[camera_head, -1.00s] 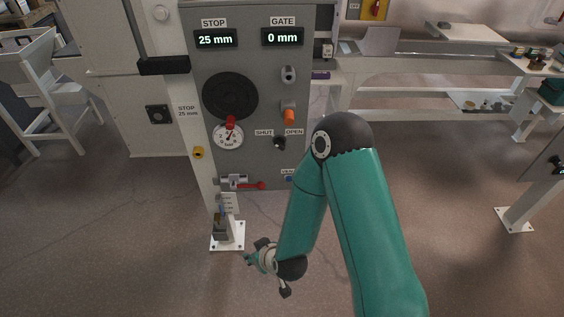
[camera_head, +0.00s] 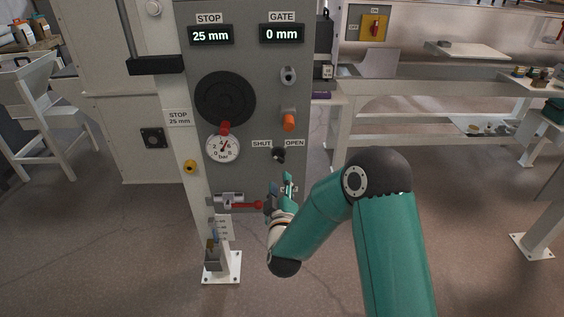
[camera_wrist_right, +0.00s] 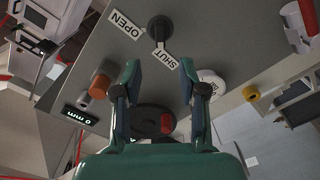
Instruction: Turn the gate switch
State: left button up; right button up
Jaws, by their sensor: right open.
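The gate switch (camera_head: 279,155) is a small black knob on the grey panel (camera_head: 262,100), between the SHUT label (camera_head: 262,143) and the OPEN label (camera_head: 294,143). In the right wrist view the switch (camera_wrist_right: 159,29) shows beyond the fingertips, near the top, beside the upside-down labels. My right gripper (camera_head: 279,188) is below the switch in the head view, apart from it. Its two fingers (camera_wrist_right: 160,75) are spread with nothing between them. The GATE display (camera_head: 282,34) reads 0 mm. My left gripper is not in view.
The panel also carries a black handwheel (camera_head: 225,98), a pressure gauge (camera_head: 222,148), an orange knob (camera_head: 289,121) and a red-handled valve (camera_head: 246,205) close to my right gripper. A yellow knob (camera_head: 190,167) is at the left edge. A bench (camera_head: 420,85) stands behind right.

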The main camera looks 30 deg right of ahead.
aim_at(279, 160)
jog(key=x, duration=0.9)
jog(key=shift+w+d, duration=0.25)
jog(key=shift+w, duration=0.1)
